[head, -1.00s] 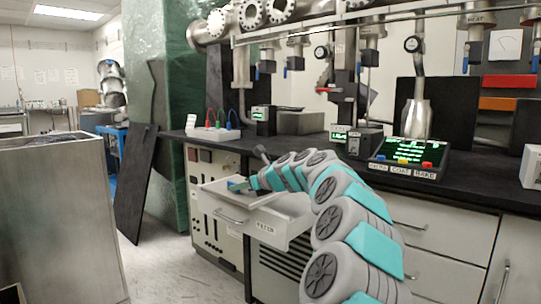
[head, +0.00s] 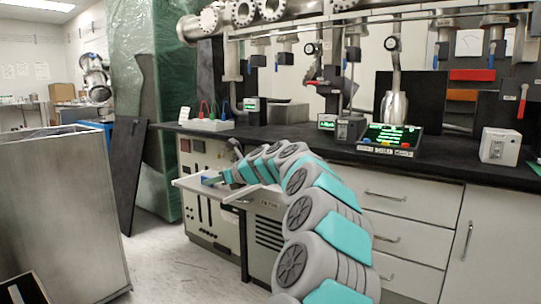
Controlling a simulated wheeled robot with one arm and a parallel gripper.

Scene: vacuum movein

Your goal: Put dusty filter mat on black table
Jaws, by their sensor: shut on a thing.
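The filter drawer (head: 270,204) stands open under the counter, with its label on the front. My gripper (head: 211,180) is at the drawer's left side, shut. A pale flat piece (head: 188,184) lies at my gripper and sticks out to the left; I take it for the dusty filter mat, though its edge is hard to tell from the drawer's. The drawer's inside is mostly hidden by my arm. The black table (head: 455,168) is the long dark counter top above the drawer.
On the counter stand a white box with coloured leads (head: 208,124), a control box with green display (head: 390,138) and a white box (head: 499,146). A large metal bin (head: 65,205) stands at the left. A dark panel (head: 125,170) leans by the green wrapped column (head: 150,90).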

